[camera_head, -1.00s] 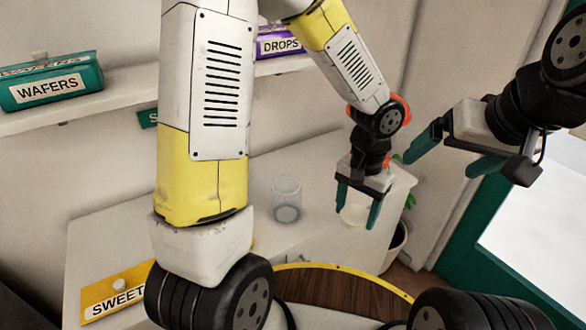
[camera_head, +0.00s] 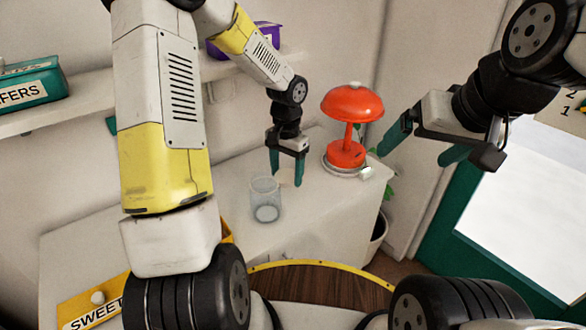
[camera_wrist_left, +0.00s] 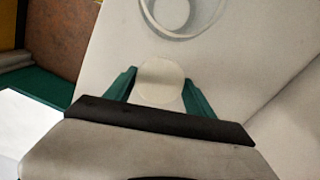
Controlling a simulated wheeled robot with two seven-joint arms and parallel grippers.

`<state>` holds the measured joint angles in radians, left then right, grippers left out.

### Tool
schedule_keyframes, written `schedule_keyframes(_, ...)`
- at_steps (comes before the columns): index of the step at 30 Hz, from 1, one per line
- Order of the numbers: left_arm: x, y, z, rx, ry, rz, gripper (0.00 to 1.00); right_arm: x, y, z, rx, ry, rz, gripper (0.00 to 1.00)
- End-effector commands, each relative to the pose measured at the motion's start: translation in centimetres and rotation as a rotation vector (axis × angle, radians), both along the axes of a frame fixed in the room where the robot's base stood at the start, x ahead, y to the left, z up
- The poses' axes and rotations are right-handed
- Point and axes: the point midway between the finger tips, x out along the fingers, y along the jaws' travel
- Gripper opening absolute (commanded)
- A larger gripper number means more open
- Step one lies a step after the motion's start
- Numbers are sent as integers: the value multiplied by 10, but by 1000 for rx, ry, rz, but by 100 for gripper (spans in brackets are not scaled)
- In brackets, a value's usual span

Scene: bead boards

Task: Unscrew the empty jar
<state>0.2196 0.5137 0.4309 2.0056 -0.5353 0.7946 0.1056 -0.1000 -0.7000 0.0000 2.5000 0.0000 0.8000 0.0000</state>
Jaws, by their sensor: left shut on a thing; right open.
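The clear glass jar (camera_head: 265,203) stands upright on the white counter, with no lid on it and nothing visible inside. Its round rim (camera_wrist_left: 176,20) shows at the top of the left wrist view. My left gripper (camera_head: 287,180) is just behind and to the right of the jar, pointing down. It is shut on a round cream lid (camera_wrist_left: 160,82), which sits between the green fingertips, apart from the jar. My right gripper (camera_head: 424,148) is open and empty, off to the right and away from the jar.
A red lamp (camera_head: 349,104) stands right of my left gripper, with a small pale object (camera_head: 366,173) by its base. A yellow SWEETS box (camera_head: 91,304) is at front left.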

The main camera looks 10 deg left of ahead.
Motion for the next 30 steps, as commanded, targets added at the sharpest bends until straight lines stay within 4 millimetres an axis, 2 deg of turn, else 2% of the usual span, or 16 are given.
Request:
schedule_keyframes(5,0,0,-12,0,1,0,7,0,0,0,0,0,0,94)
schedule_keyframes(12,1,2,-44,-1,2,2,7,0,0,0,0,0,0,94)
schedule_keyframes(23,3,3,-48,0,-1,1,7,0,0,0,0,0,0,94)
schedule_keyframes(24,3,3,-49,0,-1,1,65,0,0,0,0,0,0,94)
schedule_keyframes(27,3,3,-48,0,-1,2,84,0,0,0,0,0,0,94)
schedule_keyframes(30,3,3,-48,0,-1,2,85,0,0,0,0,0,0,94)
